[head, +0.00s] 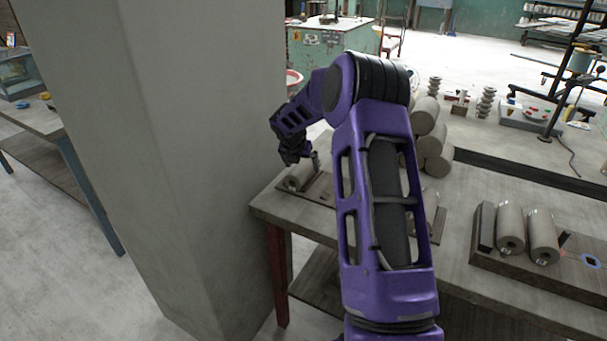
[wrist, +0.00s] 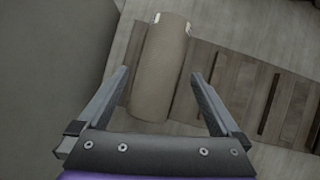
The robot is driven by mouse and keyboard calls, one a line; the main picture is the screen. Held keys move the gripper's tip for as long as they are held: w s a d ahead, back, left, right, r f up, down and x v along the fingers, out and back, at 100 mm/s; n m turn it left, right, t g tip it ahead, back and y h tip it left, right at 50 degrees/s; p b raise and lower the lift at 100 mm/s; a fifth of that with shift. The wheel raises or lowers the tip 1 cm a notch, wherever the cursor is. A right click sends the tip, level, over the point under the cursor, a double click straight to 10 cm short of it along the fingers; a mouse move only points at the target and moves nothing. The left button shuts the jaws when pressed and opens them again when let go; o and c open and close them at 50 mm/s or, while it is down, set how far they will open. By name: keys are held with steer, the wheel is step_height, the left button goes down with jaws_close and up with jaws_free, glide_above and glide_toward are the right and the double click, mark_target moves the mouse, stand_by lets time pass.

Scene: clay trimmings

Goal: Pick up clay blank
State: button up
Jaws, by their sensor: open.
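A grey-brown clay blank (head: 299,178), a plain cylinder, lies on its side near the left corner of the table. In the wrist view the clay blank (wrist: 161,62) lies lengthwise between my fingers, at the edge of a slatted wooden rack (wrist: 232,72). My gripper (wrist: 160,74) is open, with one finger to each side of the blank in the picture. I cannot tell how far the fingers are above it. In the head view my gripper (head: 306,160) is just over the blank and partly covers it.
A grey pillar (head: 205,150) stands close to the left of my gripper. More clay cylinders are stacked (head: 433,145) behind my arm. A wooden board (head: 540,275) with two cylinders lies at the right. Bare table (head: 470,205) shows between them.

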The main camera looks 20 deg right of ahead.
steer(key=x, duration=0.3)
steer(key=shift+r, duration=0.1)
steer(key=c, duration=1.6)
steer(key=shift+r, duration=0.1)
